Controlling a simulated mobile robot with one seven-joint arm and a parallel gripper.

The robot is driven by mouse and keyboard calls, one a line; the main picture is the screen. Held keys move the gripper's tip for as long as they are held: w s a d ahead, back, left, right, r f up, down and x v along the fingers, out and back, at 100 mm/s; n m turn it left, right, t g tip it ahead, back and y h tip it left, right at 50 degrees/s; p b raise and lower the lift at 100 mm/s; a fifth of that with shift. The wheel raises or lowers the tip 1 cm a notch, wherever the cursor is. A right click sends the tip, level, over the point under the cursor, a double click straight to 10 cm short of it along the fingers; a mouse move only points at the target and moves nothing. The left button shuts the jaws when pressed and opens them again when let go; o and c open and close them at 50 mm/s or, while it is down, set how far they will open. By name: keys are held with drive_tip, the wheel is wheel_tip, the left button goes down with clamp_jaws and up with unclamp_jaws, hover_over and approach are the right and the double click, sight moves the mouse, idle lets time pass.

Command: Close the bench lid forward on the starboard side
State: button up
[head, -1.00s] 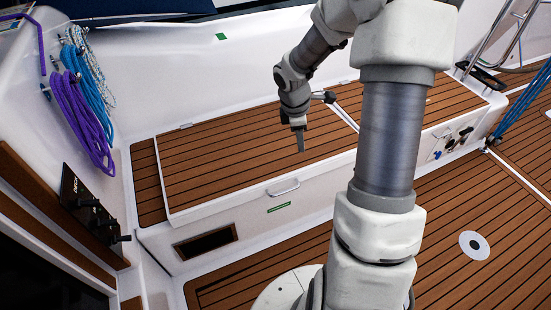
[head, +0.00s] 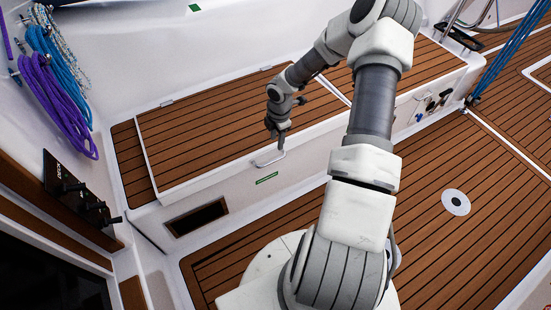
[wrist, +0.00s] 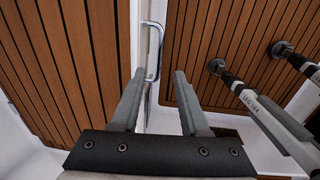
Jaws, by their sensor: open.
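The bench lid (head: 195,130) is a teak-slatted panel with a white rim. It lies down over the bench in the head view, with no clear gap under its edge. A bright bar handle (head: 270,159) sits at its front edge. My gripper (head: 281,147) points down just above and beside the handle's right end. In the wrist view, my gripper (wrist: 158,73) has its fingers wide apart and empty. The handle (wrist: 157,45) shows there beyond the fingertips, its near end between them. Contact cannot be told.
Purple and blue rope coils (head: 55,95) hang at left above a black switch panel (head: 75,190). A dark recess (head: 196,217) opens in the bench front. The teak floor (head: 420,235) is clear at right. Pale poles (wrist: 262,108) with dark round ends show in the wrist view.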

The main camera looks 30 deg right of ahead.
sight(276, 160)
drive_tip(key=f+b, duration=0.1)
drive_tip(key=f, duration=0.2)
drive_tip(key=f+b, duration=0.1)
drive_tip(key=f, duration=0.3)
drive_tip(key=w+f+b, duration=0.1)
drive_tip(key=f, duration=0.3)
clamp_jaws()
idle(1.1)
